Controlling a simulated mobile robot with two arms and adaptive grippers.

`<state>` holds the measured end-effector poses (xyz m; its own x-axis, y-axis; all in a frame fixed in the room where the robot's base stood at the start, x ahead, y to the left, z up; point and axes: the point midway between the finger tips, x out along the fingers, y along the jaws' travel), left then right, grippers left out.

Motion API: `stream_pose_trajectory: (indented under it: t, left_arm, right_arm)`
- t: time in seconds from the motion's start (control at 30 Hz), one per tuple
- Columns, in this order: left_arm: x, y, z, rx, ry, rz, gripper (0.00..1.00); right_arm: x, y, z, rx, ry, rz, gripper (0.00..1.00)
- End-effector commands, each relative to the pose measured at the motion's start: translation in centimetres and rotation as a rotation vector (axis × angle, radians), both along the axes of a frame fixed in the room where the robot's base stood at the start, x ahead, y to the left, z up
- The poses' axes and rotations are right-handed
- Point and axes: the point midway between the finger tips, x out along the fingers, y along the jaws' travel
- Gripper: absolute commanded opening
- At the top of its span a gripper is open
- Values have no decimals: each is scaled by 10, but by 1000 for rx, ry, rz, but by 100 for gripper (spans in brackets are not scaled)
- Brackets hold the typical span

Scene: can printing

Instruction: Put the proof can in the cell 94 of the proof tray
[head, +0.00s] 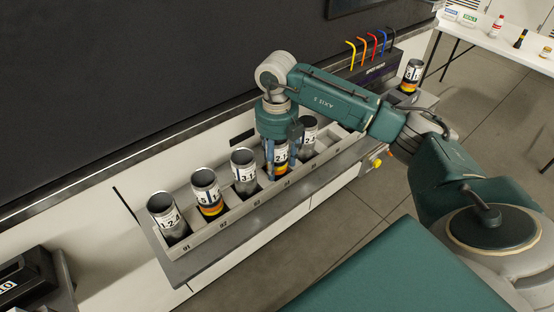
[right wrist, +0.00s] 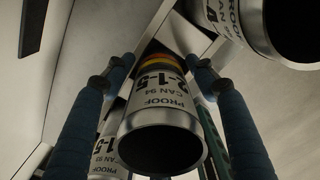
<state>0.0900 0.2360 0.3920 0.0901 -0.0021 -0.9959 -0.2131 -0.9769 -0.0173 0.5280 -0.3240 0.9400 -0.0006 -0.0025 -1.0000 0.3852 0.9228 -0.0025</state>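The proof can (head: 280,156), labelled 2-1-5, is silver with orange and yellow bands near its bottom. It stands upright in cell 94 of the proof tray (head: 232,214), its top partly hidden by my right gripper. In the right wrist view the can (right wrist: 163,105) reads "PROOF CAN 94", with its open rim towards the camera. My right gripper (head: 279,150) points down over it. Its two blue fingers (right wrist: 160,68) are on either side of the can, with a narrow gap showing on both sides. My left gripper is not in view.
Other cans stand in the tray on both sides: one (head: 244,172) in cell 93 and one (head: 309,128) beyond cell 94. Another can (head: 411,75) stands by a device with coloured hooks (head: 371,66). A white table (head: 490,42) with bottles is at the upper right.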

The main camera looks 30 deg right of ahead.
Motion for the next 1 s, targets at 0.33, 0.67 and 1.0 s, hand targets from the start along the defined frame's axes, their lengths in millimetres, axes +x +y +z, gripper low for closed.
stream_pose_trajectory:
  t: [0.33, 0.67, 1.0]
  left_arm:
    - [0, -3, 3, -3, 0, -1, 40]
    - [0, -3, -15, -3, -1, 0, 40]
    - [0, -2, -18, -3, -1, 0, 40]
  right_arm:
    - [0, 0, 4, 0, 0, -1, 62]
    - [2, 0, 59, 1, -8, 0, 62]
    - [1, 0, 118, -1, -2, -1, 62]
